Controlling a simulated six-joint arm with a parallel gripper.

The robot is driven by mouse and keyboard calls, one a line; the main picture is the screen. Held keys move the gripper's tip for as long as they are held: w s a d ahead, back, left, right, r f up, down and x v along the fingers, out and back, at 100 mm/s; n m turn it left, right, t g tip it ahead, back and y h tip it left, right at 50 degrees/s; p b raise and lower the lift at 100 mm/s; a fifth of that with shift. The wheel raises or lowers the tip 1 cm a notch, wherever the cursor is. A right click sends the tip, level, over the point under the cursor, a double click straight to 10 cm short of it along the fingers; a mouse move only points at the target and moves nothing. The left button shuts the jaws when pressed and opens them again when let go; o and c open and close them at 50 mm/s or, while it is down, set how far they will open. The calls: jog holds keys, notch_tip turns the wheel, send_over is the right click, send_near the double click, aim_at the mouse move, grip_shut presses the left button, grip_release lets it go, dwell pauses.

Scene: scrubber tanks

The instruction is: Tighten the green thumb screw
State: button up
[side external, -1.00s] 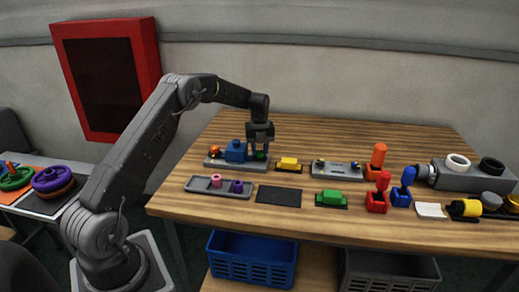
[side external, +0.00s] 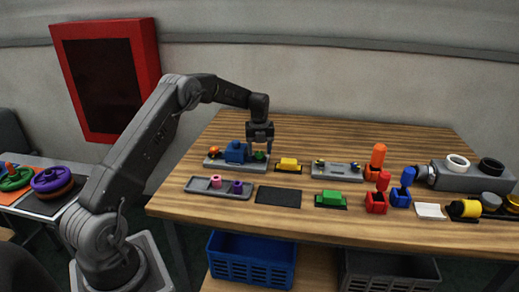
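The green thumb screw (side external: 260,156) stands at the right end of a grey plate (side external: 222,165), which also carries a blue block (side external: 236,152) and an orange knob (side external: 214,150). My gripper (side external: 260,150) points straight down directly above the green thumb screw. Its fingers are spread, one on each side of the screw, with a gap to it. Whether the fingertips reach down to the screw's height is too small to tell.
A yellow block (side external: 288,164) sits close to the right of the plate. A grey tray (side external: 218,189) with pink and purple pieces lies in front. Another grey plate (side external: 338,171) is farther right. The back of the wooden table (side external: 340,132) is clear.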

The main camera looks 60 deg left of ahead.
aim_at(260, 153)
notch_tip(260, 153, up, 14)
jog(key=shift+f, duration=0.15)
dwell(0.6)
jog(key=s+d+r+n+t, duration=0.1)
jog(key=s+d+r+n, duration=0.5)
jog(key=d, duration=0.3)
jog(key=s+d+r+n+t, duration=0.2)
jog(key=s+d+r+n, duration=0.35)
jog(key=d, duration=0.35)
jog(key=s+d+f+n+t, duration=0.1)
jog(key=s+d+n, duration=0.4)
jog(key=s, duration=0.5)
jog(key=s+d+f+n+t, duration=0.1)
jog(key=s+d+f+n, duration=0.3)
jog(key=s+n, duration=0.3)
jog(key=s+d, duration=0.1)
jog(key=s, duration=0.2)
jog(key=shift+s+d+f+n+t, duration=0.15)
jog(key=shift+s+d+n+t, duration=0.1)
jog(key=shift+s+n+t, duration=0.1)
